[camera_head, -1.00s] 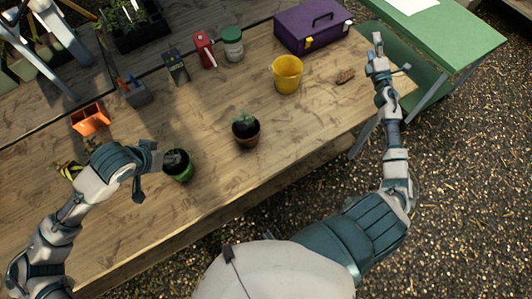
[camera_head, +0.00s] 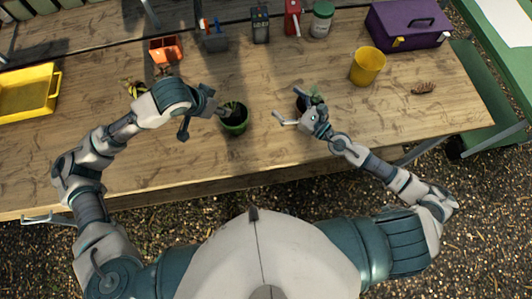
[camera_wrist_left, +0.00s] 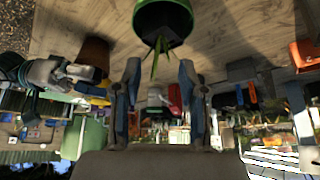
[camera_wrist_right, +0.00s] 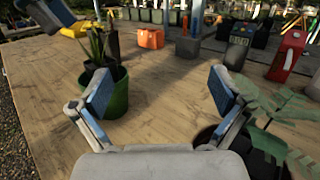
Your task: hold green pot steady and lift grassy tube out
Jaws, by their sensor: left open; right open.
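The green pot (camera_head: 236,125) stands upright on the wooden bench. In the right wrist view, grassy leaves (camera_wrist_right: 97,45) rise from a dark tube (camera_wrist_right: 112,72) inside the pot (camera_wrist_right: 119,100). My left gripper (camera_head: 199,119) is open just left of the pot. In the left wrist view the pot (camera_wrist_left: 163,12) and grassy spikes (camera_wrist_left: 158,50) lie beyond its spread fingers (camera_wrist_left: 160,80). My right gripper (camera_head: 289,105) is open and empty, right of the green pot and apart from it. It partly covers the brown pot with a leafy plant (camera_head: 316,98).
A yellow bucket (camera_head: 368,65), purple toolbox (camera_head: 408,25) and small brown object (camera_head: 423,88) are at the right. An orange container (camera_head: 165,49), grey holder (camera_head: 214,40), red bottle (camera_head: 292,18) and jar (camera_head: 321,20) line the back. A yellow tray (camera_head: 28,93) is at left.

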